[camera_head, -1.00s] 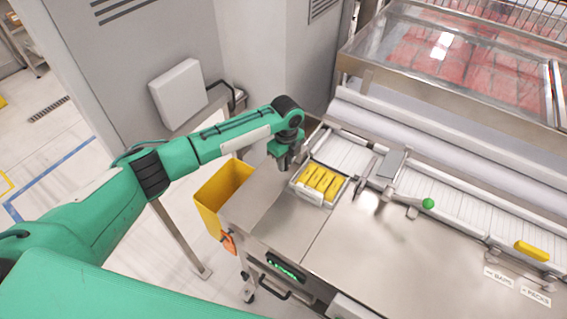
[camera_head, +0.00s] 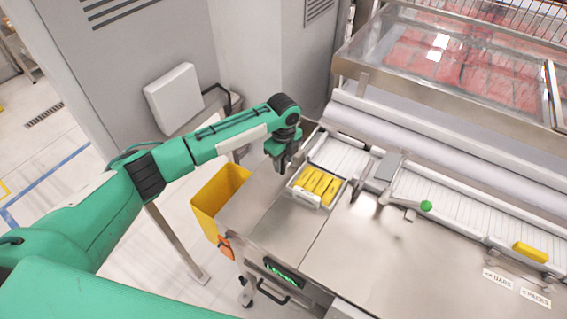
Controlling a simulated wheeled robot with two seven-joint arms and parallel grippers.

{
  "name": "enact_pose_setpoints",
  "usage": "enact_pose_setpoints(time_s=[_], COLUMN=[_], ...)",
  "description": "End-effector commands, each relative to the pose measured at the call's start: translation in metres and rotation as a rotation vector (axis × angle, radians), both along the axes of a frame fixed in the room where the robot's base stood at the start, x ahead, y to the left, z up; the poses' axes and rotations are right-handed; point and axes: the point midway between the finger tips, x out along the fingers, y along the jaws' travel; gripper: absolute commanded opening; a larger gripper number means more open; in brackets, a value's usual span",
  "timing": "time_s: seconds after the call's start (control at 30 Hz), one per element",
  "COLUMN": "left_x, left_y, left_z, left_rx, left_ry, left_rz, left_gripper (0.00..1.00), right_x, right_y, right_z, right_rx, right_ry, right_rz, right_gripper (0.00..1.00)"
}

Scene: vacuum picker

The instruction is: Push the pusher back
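The pusher is a grey plate (camera_head: 387,166) standing across the white slatted conveyor track. Its metal handle reaches to the front right and ends in a green knob (camera_head: 426,206). A small tray (camera_head: 306,197) holding several yellow packs (camera_head: 318,184) sits at the track's left end, left of the pusher. My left gripper (camera_head: 281,166) points down just behind and left of the tray, apart from the pusher and its knob. Its fingers are small and dark, so I cannot tell whether they are open. My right gripper is not in view.
A single yellow pack (camera_head: 530,252) lies on the track at the right. A yellow bin (camera_head: 217,194) stands left of the steel table (camera_head: 340,250), whose front surface is clear. A glass-topped machine (camera_head: 450,60) and a white roller stand behind the track.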

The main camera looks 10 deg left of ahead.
Motion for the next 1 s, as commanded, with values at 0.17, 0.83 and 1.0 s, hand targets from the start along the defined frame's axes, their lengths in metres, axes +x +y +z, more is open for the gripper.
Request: enact_pose_setpoints(time_s=[0.17,0.83,1.0], left_x=[0.001,0.000,0.000], left_y=[0.000,0.000,0.000], left_z=[0.036,0.124,0.124], left_rx=[-0.003,-0.001,-0.001], left_ry=[-0.007,-0.002,-0.002], left_rz=[-0.003,-0.002,-0.002], left_gripper=[0.38,0.38,0.38], right_x=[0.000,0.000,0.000], right_y=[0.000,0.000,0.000], right_z=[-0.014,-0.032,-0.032], right_rx=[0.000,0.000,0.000], right_ry=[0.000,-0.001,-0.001], right_rz=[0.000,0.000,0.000], right_gripper=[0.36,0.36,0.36])
